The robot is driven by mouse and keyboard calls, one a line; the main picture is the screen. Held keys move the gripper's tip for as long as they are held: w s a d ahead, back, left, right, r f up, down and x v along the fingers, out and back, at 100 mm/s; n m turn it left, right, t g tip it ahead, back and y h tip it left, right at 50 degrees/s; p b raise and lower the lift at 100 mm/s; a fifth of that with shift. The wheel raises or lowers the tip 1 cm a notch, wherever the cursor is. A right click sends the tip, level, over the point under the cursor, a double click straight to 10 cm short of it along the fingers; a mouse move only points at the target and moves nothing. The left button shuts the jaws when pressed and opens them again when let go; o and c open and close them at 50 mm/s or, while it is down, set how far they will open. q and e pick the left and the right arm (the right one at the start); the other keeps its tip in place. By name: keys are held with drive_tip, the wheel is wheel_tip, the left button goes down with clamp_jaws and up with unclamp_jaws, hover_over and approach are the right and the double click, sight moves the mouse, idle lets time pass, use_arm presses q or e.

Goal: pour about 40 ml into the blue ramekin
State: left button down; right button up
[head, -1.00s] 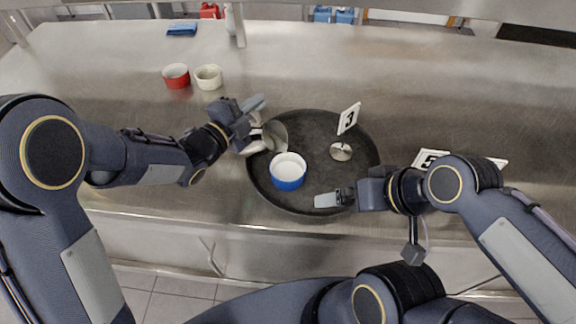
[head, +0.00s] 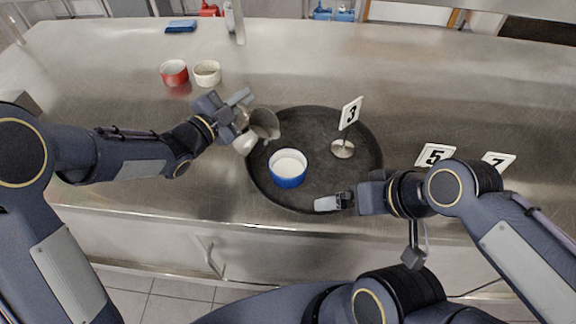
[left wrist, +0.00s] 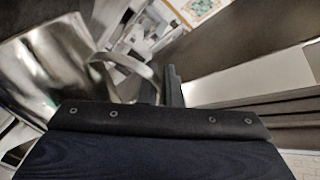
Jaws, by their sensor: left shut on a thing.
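The blue ramekin (head: 288,180) stands upright on a round black tray (head: 310,124). Its inside looks white, and I cannot tell how much liquid is in it. My left gripper (head: 238,108) is shut on a metal jug (head: 266,124), up and left of the ramekin. The jug is tilted with its mouth towards the ramekin, and no stream shows. In the left wrist view the jug's shiny side (left wrist: 40,65) and curved handle (left wrist: 125,68) show close up. My right gripper (head: 335,202) is at the tray's front right edge; its opening is unclear.
A number 3 card on a round metal stand (head: 342,149) is on the tray, right of the ramekin. Cards 5 (head: 435,155) and 7 (head: 497,160) stand farther right. A red ramekin (head: 174,74) and a cream ramekin (head: 207,74) stand at the back left. The steel counter behind the tray is clear.

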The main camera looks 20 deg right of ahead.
use_arm(q)
drive_tip(key=shift+w+a+f+n+b, duration=0.15)
drive_tip(key=shift+w+a+f+n, duration=0.45)
drive_tip(key=shift+n, duration=0.35)
drive_tip(key=shift+w+a+f+n+b, duration=0.1)
drive_tip(key=shift+w+a+f+n, duration=0.3)
drive_tip(key=shift+w+n, duration=0.45)
drive_tip(key=shift+w+a+f+n+b, duration=0.15)
drive_tip(key=shift+w+a+f+n, duration=0.4)
drive_tip(key=shift+n, duration=0.45)
